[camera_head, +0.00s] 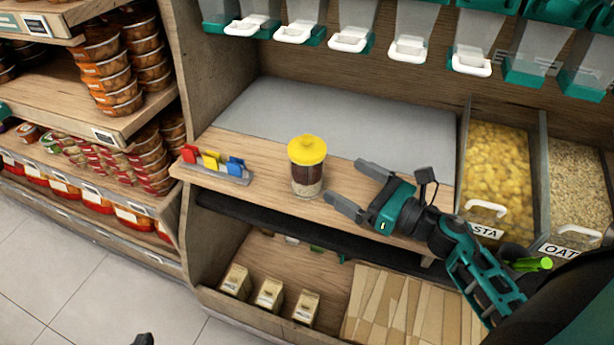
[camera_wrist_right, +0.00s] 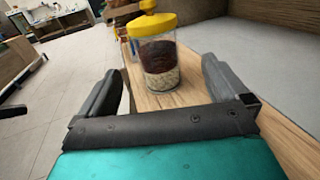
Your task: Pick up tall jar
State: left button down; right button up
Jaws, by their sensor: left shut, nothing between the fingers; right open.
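The tall jar (camera_head: 306,172) has a yellow lid and clear sides, with dark contents over pale ones. It stands upright on the wooden shelf ledge. It also shows in the right wrist view (camera_wrist_right: 158,64), ahead of and between the fingers. My right gripper (camera_head: 344,179) is open and empty, just right of the jar, with its fingers pointing at it and a gap left between them. Only a dark tip of my left gripper (camera_head: 143,341) shows at the bottom edge of the head view, far from the jar; it is shut and empty.
A holder with red, yellow and blue cards (camera_head: 215,165) stands left of the jar. A grey panel (camera_head: 340,122) lies behind it. Dispensers (camera_head: 350,38) hang above. Pasta (camera_head: 495,165) and oat bins (camera_head: 580,185) stand at right. Small boxes (camera_head: 269,294) sit below.

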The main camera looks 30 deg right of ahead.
aim_at(322, 168)
jog(key=x, duration=0.6)
jog(key=shift+r+p, duration=0.1)
jog(key=shift+p, duration=0.2)
jog(key=shift+x, duration=0.95)
jog(key=x, duration=0.4)
jog(key=shift+w+a+f, duration=0.15)
jog(key=shift+a+f, duration=0.1)
jog(key=shift+a, duration=0.1)
jog(key=shift+r, duration=0.1)
jog(key=c, duration=1.1)
pick_arm(q)
jog(key=shift+a+r, duration=0.2)
jog(key=shift+r, duration=0.05)
pick_arm(e)
jog(key=shift+r, duration=0.1)
